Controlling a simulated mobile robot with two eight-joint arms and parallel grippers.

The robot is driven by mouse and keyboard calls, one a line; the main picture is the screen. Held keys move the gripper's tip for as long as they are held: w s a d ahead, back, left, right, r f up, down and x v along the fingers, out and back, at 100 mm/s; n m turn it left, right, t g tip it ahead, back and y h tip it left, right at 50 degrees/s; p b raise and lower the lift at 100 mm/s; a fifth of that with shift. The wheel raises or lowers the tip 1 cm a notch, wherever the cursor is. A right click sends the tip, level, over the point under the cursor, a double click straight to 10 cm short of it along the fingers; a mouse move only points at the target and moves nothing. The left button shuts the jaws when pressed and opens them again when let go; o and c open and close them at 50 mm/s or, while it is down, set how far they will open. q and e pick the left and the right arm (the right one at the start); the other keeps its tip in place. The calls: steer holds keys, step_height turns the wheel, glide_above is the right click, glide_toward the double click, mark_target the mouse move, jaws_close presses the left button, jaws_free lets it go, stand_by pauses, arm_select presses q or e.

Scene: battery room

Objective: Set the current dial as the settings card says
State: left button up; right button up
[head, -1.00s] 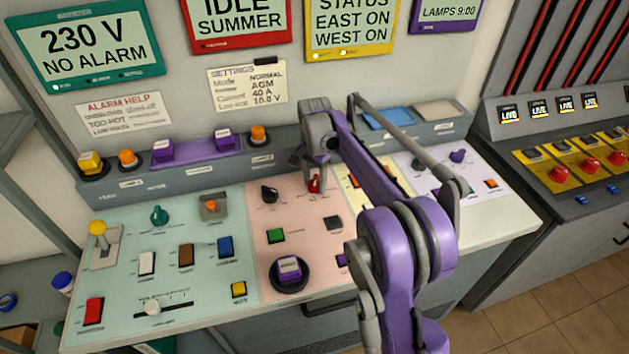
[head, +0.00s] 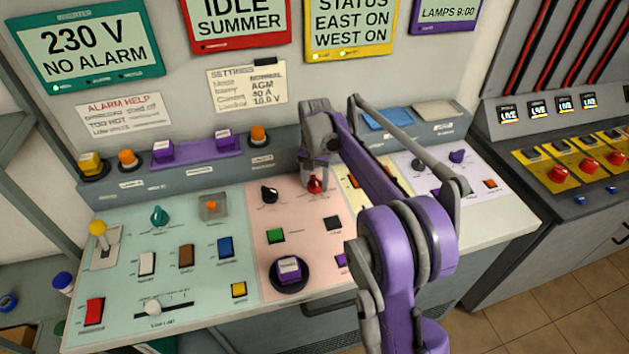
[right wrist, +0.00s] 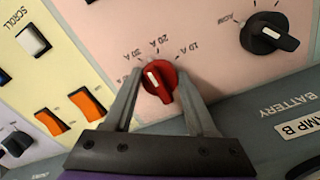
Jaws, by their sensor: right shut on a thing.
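The red current dial (head: 314,184) stands on the pink panel, with labels from 10 A to 30 A readable in the right wrist view. In that view the dial (right wrist: 160,80) has a white pointer line angled up and left, roughly toward the 30 A mark. A further label at the left is partly hidden by a finger. My right gripper (right wrist: 160,95) is shut on the dial, one finger on each side. My left gripper is not in view.
A black dial (head: 269,193) stands close left of the red one, marked AGM in the wrist view. A green button (head: 275,236), a black switch (head: 333,223) and a round purple-topped button (head: 289,270) lie nearer the front. The raised back ledge (head: 200,184) runs behind the panels.

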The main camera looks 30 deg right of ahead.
mark_target(316, 181)
steer(key=n, duration=0.6)
steer(key=shift+d+n, duration=0.1)
steer(key=shift+n, duration=0.2)
steer(key=n, duration=0.6)
steer(key=shift+d+p, duration=0.1)
steer(key=shift+p, duration=0.2)
steer(key=shift+n, duration=0.3)
steer(key=o, duration=1.4)
steer(key=shift+c, duration=0.2)
step_height(316, 181, up, 11)
steer(key=shift+p, duration=0.4)
steer(key=shift+f, duration=0.15)
